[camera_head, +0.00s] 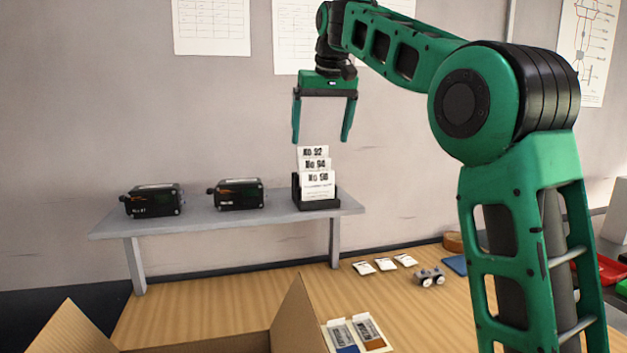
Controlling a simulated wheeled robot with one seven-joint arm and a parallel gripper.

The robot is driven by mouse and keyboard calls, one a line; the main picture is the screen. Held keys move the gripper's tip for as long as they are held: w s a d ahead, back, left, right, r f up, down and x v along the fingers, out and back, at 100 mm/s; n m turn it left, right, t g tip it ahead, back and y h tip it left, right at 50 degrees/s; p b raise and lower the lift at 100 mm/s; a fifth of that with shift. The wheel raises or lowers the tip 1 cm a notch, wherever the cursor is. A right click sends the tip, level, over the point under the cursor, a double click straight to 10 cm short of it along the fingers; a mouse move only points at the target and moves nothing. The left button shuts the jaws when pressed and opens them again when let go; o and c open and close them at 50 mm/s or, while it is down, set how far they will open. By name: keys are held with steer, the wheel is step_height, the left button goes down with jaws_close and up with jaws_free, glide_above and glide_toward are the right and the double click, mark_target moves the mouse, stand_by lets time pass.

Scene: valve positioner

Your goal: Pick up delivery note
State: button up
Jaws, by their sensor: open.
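Several white delivery notes (317,178) stand upright, one behind another, in a black holder (318,204) at the right end of the grey shelf. Their printed tops read like No 92, No 94 and a front one that looks like No 90 or 98. My gripper (321,140) is open above the holder, its two green fingers pointing down on either side of the notes' line. The fingertips are a little above the top of the rearmost note, and nothing is between them. How far the gripper stands in depth from the notes I cannot tell.
Two black devices (239,194) (153,200) sit on the grey shelf (230,220), left of the holder. Below, on the wooden table (200,310), are an open cardboard box (300,318), small white packets (384,264), a small grey fitting (429,276) and a tray with two packs (357,335).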

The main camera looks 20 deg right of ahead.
mark_target(316, 159)
steer(key=shift+a+x, duration=0.15)
steer(key=shift+x, duration=2)
steer(key=shift+a+x, duration=0.1)
steer(key=shift+x, duration=2)
steer(key=shift+s, duration=0.15)
steer(key=c, duration=1.1)
